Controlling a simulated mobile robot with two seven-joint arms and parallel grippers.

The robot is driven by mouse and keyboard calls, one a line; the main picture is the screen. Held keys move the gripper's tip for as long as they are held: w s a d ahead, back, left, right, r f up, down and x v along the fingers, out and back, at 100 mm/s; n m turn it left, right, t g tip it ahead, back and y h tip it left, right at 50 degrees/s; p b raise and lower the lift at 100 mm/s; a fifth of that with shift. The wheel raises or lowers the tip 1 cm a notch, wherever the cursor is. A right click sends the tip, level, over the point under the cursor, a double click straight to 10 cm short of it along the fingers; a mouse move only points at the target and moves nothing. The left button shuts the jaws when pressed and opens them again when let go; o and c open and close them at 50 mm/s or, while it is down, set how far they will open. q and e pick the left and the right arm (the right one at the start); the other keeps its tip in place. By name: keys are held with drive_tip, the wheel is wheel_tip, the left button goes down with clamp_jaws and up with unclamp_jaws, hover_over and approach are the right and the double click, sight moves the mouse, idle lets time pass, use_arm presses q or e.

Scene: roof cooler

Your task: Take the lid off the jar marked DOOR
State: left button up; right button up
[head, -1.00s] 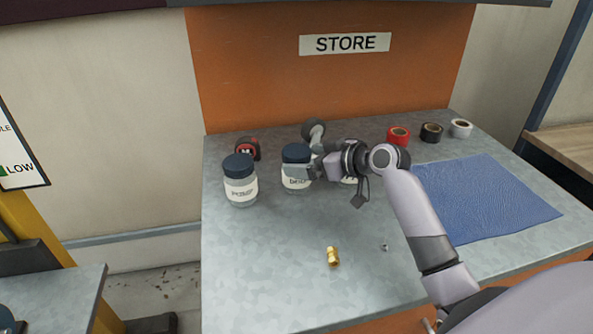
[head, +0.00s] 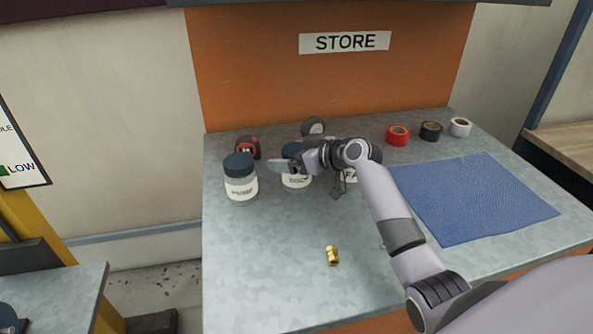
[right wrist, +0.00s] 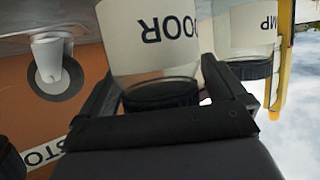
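The jar marked DOOR (head: 296,182) stands on the metal bench, clear with a white label and a dark lid (head: 291,149). In the right wrist view it appears upside down, with the DOOR label (right wrist: 172,30) and the dark lid (right wrist: 160,94) between my fingers. My right gripper (head: 285,165) is at the lid, one finger on each side. The fingers look spread, and I cannot see firm contact. The gripper partly hides the lid in the head view. My left gripper is not in view.
A similar jar (head: 241,185), marked PUMP in the wrist view, stands to the left. A red-black item (head: 248,147), tape rolls (head: 430,131), a blue mat (head: 480,200) and a brass fitting (head: 332,256) lie around. The front left is clear.

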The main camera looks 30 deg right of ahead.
drive_tip(key=c, duration=0.9)
drive_tip(key=shift+r, duration=0.15)
wheel_tip(320, 180, up, 20)
drive_tip(key=o, duration=0.5)
drive_tip(key=c, duration=0.9)
